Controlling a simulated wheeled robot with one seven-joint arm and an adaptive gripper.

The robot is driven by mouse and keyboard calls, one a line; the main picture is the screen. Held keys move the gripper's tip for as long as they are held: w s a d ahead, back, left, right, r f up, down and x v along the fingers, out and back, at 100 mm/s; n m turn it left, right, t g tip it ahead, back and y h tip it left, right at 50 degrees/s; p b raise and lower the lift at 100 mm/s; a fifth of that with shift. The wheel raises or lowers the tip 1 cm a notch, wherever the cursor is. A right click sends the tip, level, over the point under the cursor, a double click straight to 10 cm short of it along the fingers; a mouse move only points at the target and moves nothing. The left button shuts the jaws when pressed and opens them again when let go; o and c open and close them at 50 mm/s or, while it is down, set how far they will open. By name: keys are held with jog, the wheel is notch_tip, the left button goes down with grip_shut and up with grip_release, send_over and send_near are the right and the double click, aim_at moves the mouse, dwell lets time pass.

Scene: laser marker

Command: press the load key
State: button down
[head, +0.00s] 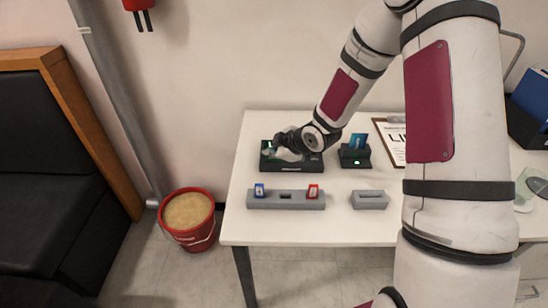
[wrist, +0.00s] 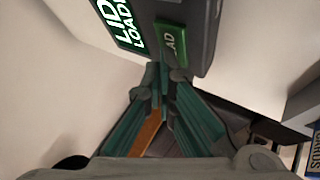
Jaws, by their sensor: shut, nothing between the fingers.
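The laser marker is a black machine (head: 310,169) at the back left of the white table, partly hidden by my arm in the head view. In the wrist view its dark body (wrist: 203,30) shows a screen (wrist: 122,20) with partly cut text reading "LID" and "LOADE". The green load key (wrist: 171,42) is beside the screen; only "AD" of its label shows. My gripper (wrist: 165,78) is shut and empty, its fingertips just below the key's lower edge in that view. I cannot tell whether they touch it. In the head view my gripper (head: 284,142) is over the machine.
A grey rack (head: 286,201) with a blue and a red tag stands in front of the machine. A small grey block (head: 369,200) and a black holder with a blue card (head: 354,155) are to the right. A clipboard (head: 397,150) lies behind my arm.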

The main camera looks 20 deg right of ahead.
jog(key=shift+r+p, duration=0.4)
jog(key=shift+r, duration=0.25)
jog(key=shift+r+p, duration=2.05)
jog(key=shift+r, duration=0.45)
notch_tip(320, 180, up, 10)
jog(key=f+m+h+p, duration=0.1)
jog(key=m+h, duration=0.1)
jog(key=h, duration=0.1)
send_over(273, 159)
jog(key=s+d, duration=0.3)
jog(key=s, duration=0.2)
jog(key=s+d+r+m+g+h+p, duration=0.15)
jog(key=s+r+m, duration=0.35)
jog(key=s+r, duration=0.55)
jog(key=s+a+r+m+g, duration=0.1)
jog(key=s+a+r+m, duration=0.1)
jog(key=s, duration=1)
jog(key=s+a+r+m+g+p, duration=0.1)
jog(key=s+r+m, duration=0.3)
jog(key=s, duration=0.9)
notch_tip(273, 159, up, 2)
jog(key=shift+s+a+r+m+g+y, duration=0.15)
jog(key=shift+s+a+m+g+y, duration=0.1)
jog(key=shift+a+m+g+y, duration=0.15)
